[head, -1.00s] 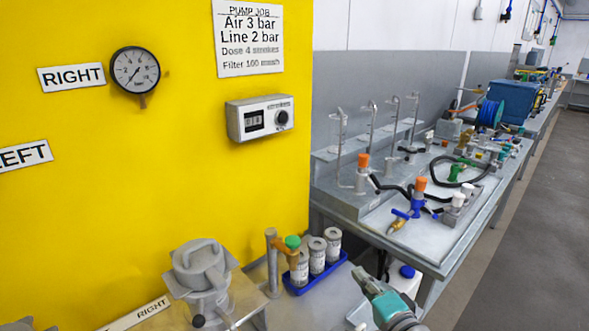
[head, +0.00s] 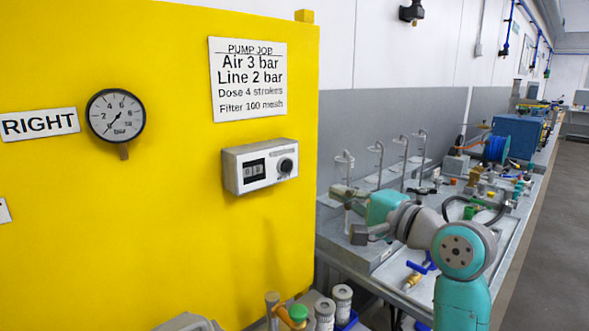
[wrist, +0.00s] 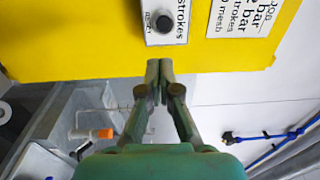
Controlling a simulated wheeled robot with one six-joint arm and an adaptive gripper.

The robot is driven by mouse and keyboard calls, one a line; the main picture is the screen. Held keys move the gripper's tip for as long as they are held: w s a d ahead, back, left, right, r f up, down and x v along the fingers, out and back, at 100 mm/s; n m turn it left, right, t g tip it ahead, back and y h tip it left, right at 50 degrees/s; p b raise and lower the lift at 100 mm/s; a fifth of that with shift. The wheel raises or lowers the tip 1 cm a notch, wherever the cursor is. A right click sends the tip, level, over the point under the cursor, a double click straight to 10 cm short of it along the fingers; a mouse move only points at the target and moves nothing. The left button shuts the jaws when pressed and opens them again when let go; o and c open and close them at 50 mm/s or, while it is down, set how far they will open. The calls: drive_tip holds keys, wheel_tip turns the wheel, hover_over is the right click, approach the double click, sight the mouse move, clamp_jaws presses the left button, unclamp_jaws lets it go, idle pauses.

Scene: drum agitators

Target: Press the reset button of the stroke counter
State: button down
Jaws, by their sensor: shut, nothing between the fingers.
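The stroke counter (head: 240,178) is a pale grey box on the yellow panel, with a small digit window and a round black button (head: 287,165) at its right. In the wrist view the counter (wrist: 152,36) is at the top, turned on its side, with the black button (wrist: 165,24) facing me. My gripper (head: 336,191) is to the right of the counter in the head view, fingers pointing left towards it. In the wrist view my gripper (wrist: 159,68) has its fingertips together and empty, just below the counter's edge in the picture. They appear apart from the button.
A pressure gauge (head: 116,115) and a PUMP JOB sign (head: 248,80) are on the yellow panel (head: 170,210). Behind my arm is a bench (head: 385,272) with fittings and bent pipes. Filter cartridges (head: 342,298) stand low at the panel's foot.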

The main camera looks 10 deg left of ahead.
sight(286, 167)
drive_tip(key=shift+a+r, duration=0.1)
drive_tip(key=shift+r, duration=0.2)
drive_tip(key=x, duration=1.4)
drive_tip(key=shift+w+a, duration=0.1)
drive_tip(key=shift+a, duration=0.05)
